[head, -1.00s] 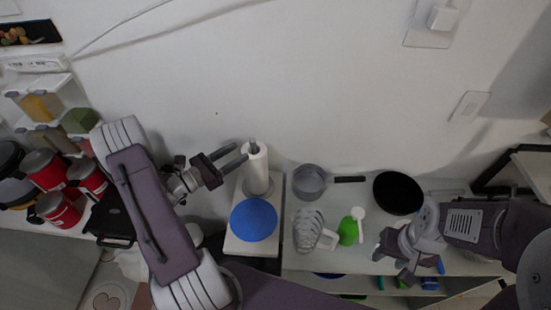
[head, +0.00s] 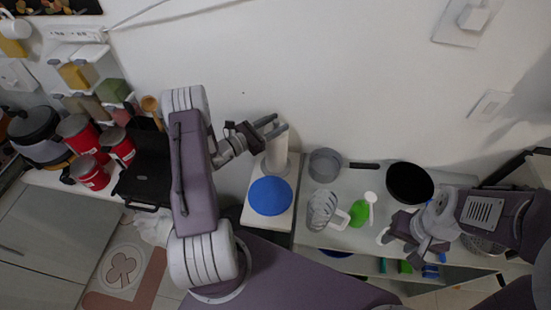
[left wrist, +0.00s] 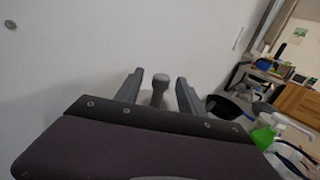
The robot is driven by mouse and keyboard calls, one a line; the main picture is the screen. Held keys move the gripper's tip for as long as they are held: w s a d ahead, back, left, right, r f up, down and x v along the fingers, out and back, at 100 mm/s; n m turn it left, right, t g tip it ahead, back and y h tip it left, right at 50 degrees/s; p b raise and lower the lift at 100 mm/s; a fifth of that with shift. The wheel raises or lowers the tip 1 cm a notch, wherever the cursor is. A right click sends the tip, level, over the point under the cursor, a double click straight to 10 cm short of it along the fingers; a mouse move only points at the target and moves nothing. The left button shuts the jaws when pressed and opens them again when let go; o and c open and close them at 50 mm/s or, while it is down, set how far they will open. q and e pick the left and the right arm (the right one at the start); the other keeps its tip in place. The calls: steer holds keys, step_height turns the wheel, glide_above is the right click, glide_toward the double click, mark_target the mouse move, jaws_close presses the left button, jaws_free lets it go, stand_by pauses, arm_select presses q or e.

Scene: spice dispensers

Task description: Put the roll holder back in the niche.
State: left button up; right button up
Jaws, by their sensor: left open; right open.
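The roll holder (head: 277,157) stands upright with its white roll at the back of a narrow white shelf top (head: 257,225), behind a blue disc. My left gripper (head: 273,126) is open at the top of the roll holder. In the left wrist view the grey knob (left wrist: 160,82) of the holder shows between the two open fingers (left wrist: 158,92), with gaps on both sides. My right gripper (head: 413,253) is open over the front of the right-hand shelf, away from the holder. I cannot make out which space is the niche.
A blue disc (head: 270,196) lies in front of the holder. To its right are a grey pan (head: 325,164), a black pan (head: 410,183), a glass jug (head: 321,209) and a green item (head: 359,213). Red canisters (head: 77,134) and a black appliance (head: 150,172) stand left. The wall is close behind.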

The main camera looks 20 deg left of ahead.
arm_select(q)
steer(key=shift+w+d+f, duration=0.1)
steer(key=shift+w, duration=0.1)
steer(key=c, duration=0.7)
jaws_close()
stand_by(0.4)
